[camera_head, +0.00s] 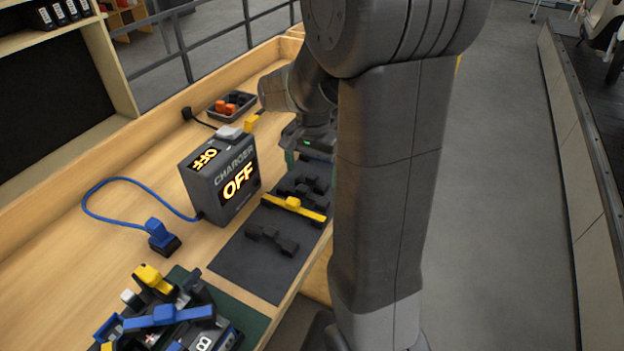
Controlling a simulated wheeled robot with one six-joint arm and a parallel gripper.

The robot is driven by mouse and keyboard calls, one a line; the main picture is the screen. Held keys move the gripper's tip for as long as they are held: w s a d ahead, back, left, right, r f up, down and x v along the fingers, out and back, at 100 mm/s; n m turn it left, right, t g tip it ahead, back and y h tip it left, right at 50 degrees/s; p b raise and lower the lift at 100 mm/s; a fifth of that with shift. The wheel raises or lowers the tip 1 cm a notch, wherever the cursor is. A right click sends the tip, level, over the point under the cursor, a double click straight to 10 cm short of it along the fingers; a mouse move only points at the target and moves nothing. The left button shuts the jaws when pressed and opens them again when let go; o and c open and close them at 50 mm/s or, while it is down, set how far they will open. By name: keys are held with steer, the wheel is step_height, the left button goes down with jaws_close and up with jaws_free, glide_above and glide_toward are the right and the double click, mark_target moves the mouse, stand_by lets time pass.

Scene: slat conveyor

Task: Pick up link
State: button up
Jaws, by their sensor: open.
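A dark link-shaped piece (272,240) lies on the dark grey mat (262,278) on the wooden bench. More dark pieces (303,187) of similar look lie close together at the mat's far end, and I cannot tell them apart clearly. A yellow bar (294,206) lies across the mat between them and the nearer piece. My gripper (310,160) points down at the far end of the mat, close to the far dark pieces. It is open, and nothing shows between its fingers. My arm hides part of the bench's right edge, and the exact gap to the pieces is unclear.
A grey charger box (222,178) reading OFF stands left of the mat. A blue cable (107,181) runs to a blue plug (159,235). A tray (231,106) with orange and dark parts sits behind. Several blue and yellow parts crowd the front left.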

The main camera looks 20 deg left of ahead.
steer(key=shift+s+f, duration=0.1)
steer(key=shift+f, duration=1.05)
steer(key=c, duration=1)
steer(key=shift+r, duration=0.1)
